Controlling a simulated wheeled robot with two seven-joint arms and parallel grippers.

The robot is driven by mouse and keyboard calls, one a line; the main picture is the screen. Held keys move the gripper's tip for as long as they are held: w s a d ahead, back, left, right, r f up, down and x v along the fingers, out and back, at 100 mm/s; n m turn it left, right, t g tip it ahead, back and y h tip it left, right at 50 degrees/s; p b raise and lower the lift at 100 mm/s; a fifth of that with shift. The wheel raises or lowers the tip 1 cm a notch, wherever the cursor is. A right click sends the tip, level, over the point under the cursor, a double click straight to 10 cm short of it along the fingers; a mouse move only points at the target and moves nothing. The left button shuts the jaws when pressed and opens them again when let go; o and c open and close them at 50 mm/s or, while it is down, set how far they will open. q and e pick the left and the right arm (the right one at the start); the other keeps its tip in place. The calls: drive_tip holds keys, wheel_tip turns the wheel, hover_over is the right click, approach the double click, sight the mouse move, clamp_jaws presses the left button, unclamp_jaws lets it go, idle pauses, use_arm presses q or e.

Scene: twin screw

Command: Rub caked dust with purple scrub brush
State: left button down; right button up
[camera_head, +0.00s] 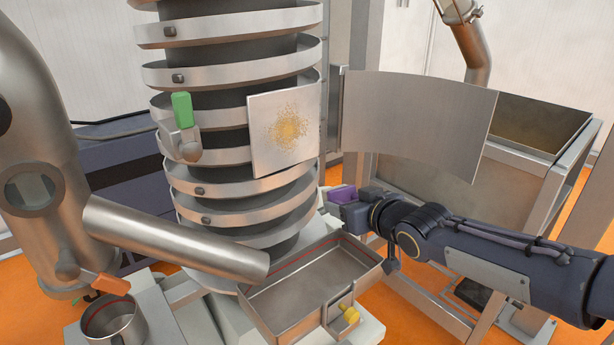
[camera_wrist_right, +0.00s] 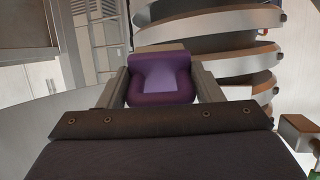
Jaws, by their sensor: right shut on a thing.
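A patch of yellow-brown caked dust (camera_head: 288,124) marks a pale square plate (camera_head: 262,155) on the front of the spiral column. My right gripper (camera_head: 350,207) is shut on the purple scrub brush (camera_head: 342,194), below and to the right of the dusty plate and apart from it. In the right wrist view the purple brush (camera_wrist_right: 162,77) sits between the two fingers (camera_wrist_right: 162,88). The bristles cannot be made out clearly. The dust is not seen in the wrist view. My left gripper is not in view.
A curved metal door (camera_head: 415,120) stands open right of the plate. A green-handled latch (camera_head: 182,110) is on its left. A metal tray (camera_head: 310,290) with a yellow knob and a steel pipe (camera_head: 170,240) lie below. A metal bin (camera_head: 535,130) stands at the right.

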drive_tip(key=s+a+r+n+t+y, duration=0.2)
drive_tip(key=s+a+r+y, duration=0.35)
drive_tip(key=a+r, duration=0.35)
drive_tip(key=shift+h, duration=0.25)
drive_tip(key=shift+w+a+r+b, duration=0.2)
drive_tip(key=shift+w+a+b, duration=0.4)
drive_tip(key=shift+b, duration=0.25)
drive_tip(key=shift+w+a+r+b, duration=0.25)
drive_tip(key=shift+w+a+b, duration=0.15)
drive_tip(key=shift+w+b, duration=0.4)
drive_tip(key=shift+w+a+r+b, duration=0.2)
drive_tip(key=shift+w+a+b, duration=0.3)
drive_tip(key=shift+b, duration=0.45)
drive_tip(key=shift+b+x, duration=0.45)
drive_tip(key=shift+x, duration=0.5)
